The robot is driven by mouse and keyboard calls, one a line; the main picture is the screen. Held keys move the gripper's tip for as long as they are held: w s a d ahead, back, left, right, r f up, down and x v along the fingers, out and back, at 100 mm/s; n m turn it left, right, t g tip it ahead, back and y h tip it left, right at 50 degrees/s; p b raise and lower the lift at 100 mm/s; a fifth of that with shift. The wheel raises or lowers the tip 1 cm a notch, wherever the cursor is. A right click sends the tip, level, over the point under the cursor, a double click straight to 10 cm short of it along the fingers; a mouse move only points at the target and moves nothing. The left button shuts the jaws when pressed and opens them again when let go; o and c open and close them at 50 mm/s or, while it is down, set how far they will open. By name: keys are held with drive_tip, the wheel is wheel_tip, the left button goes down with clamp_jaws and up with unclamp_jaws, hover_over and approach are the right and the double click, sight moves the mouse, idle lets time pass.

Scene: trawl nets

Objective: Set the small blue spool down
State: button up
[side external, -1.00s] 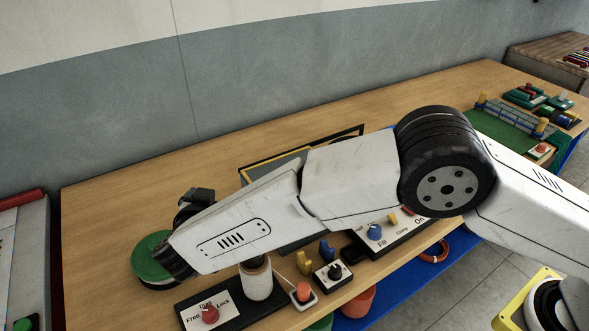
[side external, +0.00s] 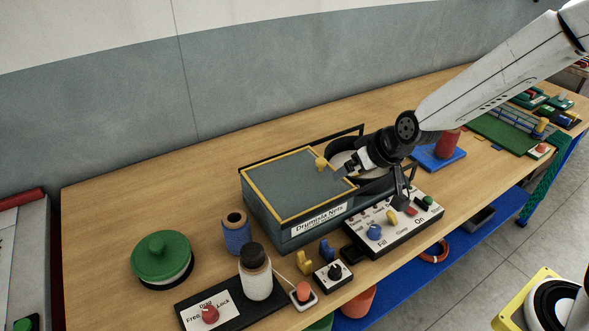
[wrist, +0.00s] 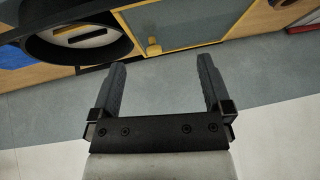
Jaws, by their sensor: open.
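A green-lidded round container (side external: 160,255) stands at the left. A white bottle-like piece with a black top (side external: 257,285) stands in front of the spool. A control panel (side external: 395,225) lies below my arm. Bare table lies behind the green lid.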

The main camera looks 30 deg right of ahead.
drive_tip(key=s+d+f+g, duration=0.1)
drive_tip(key=s+d+g, duration=0.1)
drive_tip(key=s, duration=0.5)
drive_tip(key=s+d+f+g+h, duration=0.1)
drive_tip(key=s+d+f+g, duration=0.1)
drive_tip(key=s+d, duration=0.3)
drive_tip(key=shift+s+d, duration=0.3)
drive_tip(key=shift+s, duration=0.65)
